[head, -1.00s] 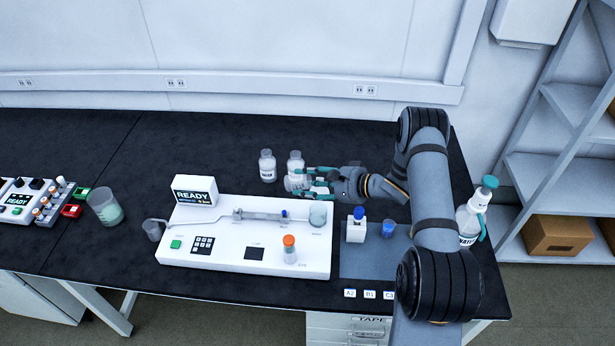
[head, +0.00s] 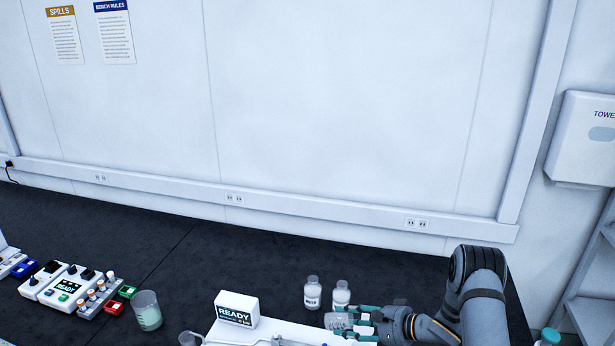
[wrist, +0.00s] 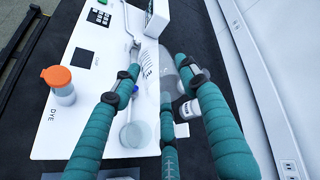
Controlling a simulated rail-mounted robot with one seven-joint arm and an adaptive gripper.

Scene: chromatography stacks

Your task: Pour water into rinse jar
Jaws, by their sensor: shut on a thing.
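My gripper (head: 366,322) is shut on a clear vessel (head: 337,320), which looks tilted well over in the head view. The fingers (wrist: 158,72) also show around clear, marked glass in the wrist view. Whether it holds water I cannot tell. Two white-capped clear bottles stand just behind it: a left bottle (head: 312,293) with a label and a right bottle (head: 341,293). A labelled bottle (wrist: 187,108) shows beyond the fingers in the wrist view. A clear round jar (wrist: 133,136) stands on the white device, close beside the fingers; I cannot read a rinse label on it.
The white device (wrist: 62,135) carries an orange-capped dye vial (wrist: 62,86) and a READY screen (head: 236,310). A beaker with pale green liquid (head: 148,311) and a control box (head: 65,288) stand at left. The black bench (head: 215,265) is free behind these.

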